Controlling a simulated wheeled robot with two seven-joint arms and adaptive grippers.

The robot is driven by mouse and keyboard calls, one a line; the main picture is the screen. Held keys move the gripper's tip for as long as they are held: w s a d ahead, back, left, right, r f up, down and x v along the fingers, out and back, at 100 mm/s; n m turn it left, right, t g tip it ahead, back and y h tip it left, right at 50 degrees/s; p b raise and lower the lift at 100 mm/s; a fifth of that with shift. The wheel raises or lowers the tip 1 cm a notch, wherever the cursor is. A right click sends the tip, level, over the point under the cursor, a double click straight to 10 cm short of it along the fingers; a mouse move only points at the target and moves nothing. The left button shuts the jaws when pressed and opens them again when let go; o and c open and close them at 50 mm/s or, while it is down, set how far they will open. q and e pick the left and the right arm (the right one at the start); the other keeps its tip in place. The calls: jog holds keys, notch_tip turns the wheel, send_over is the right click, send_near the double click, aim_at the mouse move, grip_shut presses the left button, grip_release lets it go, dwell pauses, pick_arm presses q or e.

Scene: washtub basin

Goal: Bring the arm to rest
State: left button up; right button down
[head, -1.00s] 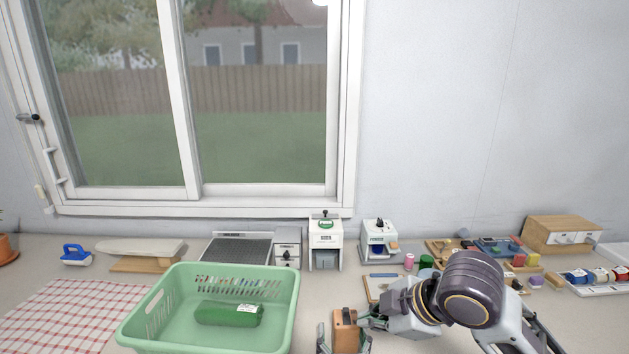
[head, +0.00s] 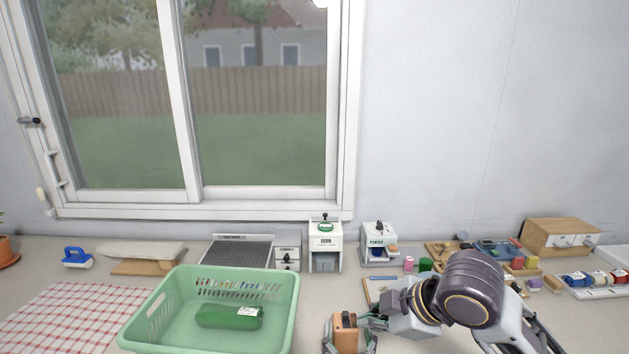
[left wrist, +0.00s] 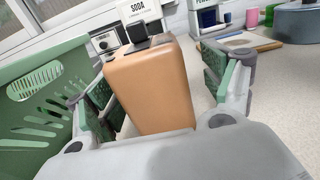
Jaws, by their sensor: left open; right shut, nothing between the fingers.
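My left gripper (head: 349,344) comes up from the bottom edge of the head view, just right of the green basket. It is open, its fingers standing on either side of an orange-brown block (head: 346,335) with a dark top. The block also fills the middle of the left wrist view (left wrist: 150,88); I cannot tell whether a finger touches it. My right arm comes in from the right, and its gripper (head: 368,320) is shut and empty close to the block's right side. The left arm behind its gripper is out of the head view.
The green basket (head: 290,300) holds a green packet (head: 230,317). A soda dispenser (head: 325,245) and a white powder dispenser (head: 378,243) stand behind. Several spools and trays lie to the right. A checkered cloth (head: 70,318) lies at left.

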aim_at(347, 322)
pick_arm(q)
jog(key=r+p, duration=0.1)
jog(key=r, duration=0.1)
jog(key=r+p, duration=0.2)
jog(key=shift+w+a, duration=0.15)
jog(key=shift+a, duration=0.05)
jog(key=shift+r+p, duration=2.1)
jog(key=shift+p, duration=0.15)
jog(key=shift+r+p, duration=0.5)
jog(key=shift+p, duration=0.05)
